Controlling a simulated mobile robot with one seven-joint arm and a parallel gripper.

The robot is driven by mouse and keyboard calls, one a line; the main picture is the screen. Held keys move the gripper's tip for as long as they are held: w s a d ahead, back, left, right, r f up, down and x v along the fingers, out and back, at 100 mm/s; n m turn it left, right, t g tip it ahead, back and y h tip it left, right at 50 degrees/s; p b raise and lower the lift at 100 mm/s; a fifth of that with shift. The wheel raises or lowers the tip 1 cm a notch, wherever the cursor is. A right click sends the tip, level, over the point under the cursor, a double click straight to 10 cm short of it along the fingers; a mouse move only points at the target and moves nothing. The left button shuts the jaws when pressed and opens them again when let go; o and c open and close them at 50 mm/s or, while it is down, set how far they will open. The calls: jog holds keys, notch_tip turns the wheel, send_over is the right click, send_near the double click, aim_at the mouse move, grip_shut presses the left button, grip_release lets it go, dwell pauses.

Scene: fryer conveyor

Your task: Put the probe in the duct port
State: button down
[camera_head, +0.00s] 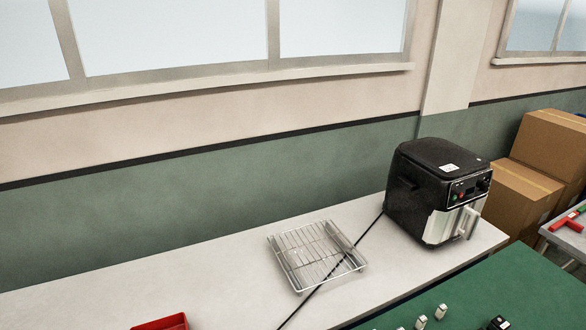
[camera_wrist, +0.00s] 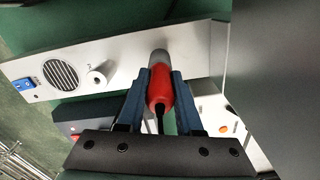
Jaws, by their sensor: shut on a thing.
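In the wrist view, my gripper (camera_wrist: 160,82) has its two blue fingers shut on the probe (camera_wrist: 160,92), which has a red body, a grey front end and a dark cable at the back. The probe points at a light grey panel (camera_wrist: 125,66). A short white tube with a dark hole (camera_wrist: 98,77) stands out from the panel, left of the probe; it may be the duct port. The probe's front end overlaps the panel; I cannot tell whether it touches or enters anything there. My gripper and the probe are not in the head view.
The panel carries a round vent grille (camera_wrist: 61,74) and a blue socket (camera_wrist: 24,85). In the head view, a black air fryer (camera_head: 440,190) and a wire rack (camera_head: 318,255) stand on a white bench (camera_head: 215,270). A green surface (camera_head: 530,285) is at lower right, cardboard boxes (camera_head: 550,145) behind.

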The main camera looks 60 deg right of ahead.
jog(key=shift+r+p, duration=2.45)
jog(key=shift+p, duration=0.1)
jog(key=shift+w+a, duration=0.1)
